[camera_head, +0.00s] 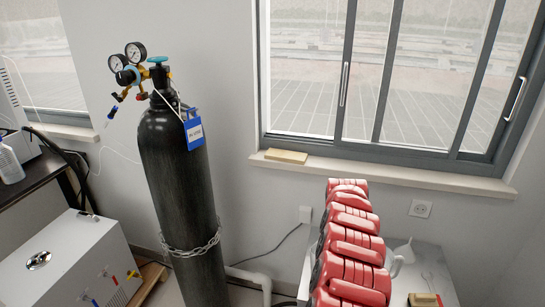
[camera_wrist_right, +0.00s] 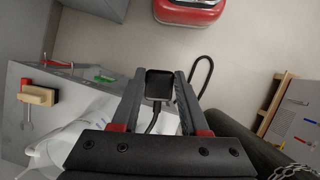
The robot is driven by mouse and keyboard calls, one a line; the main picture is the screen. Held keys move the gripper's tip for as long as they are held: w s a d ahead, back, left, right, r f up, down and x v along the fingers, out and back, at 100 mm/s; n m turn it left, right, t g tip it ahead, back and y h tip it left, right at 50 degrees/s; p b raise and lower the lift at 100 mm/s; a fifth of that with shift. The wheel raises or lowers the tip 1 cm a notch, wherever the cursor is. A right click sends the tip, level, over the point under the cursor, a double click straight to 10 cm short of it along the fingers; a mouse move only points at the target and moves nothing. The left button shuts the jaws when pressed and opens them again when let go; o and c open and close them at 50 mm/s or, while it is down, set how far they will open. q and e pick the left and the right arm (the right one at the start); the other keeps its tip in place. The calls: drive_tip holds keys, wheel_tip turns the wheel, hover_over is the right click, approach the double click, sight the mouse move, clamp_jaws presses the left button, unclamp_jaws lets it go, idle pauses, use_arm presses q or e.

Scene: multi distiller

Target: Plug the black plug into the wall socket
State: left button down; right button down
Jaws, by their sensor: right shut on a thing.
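The black plug (camera_wrist_right: 159,84) is a dark block held between the two grey fingers of my right gripper (camera_wrist_right: 160,78) in the right wrist view. The fingers are shut on it, and a black cable leaves it towards the palm. A white wall socket (camera_head: 421,208) is on the wall below the window, at the right in the head view. The wrist view shows no socket facing the plug.
A black gas cylinder (camera_head: 180,180) with gauges is chained at centre left. A white box (camera_head: 75,265) with valves stands at lower left. A grey table (camera_head: 425,262) at right bears a wooden block (camera_head: 425,299) and a white object (camera_head: 404,252). A window sill (camera_head: 400,178) juts out above.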

drive_tip(key=a, duration=1)
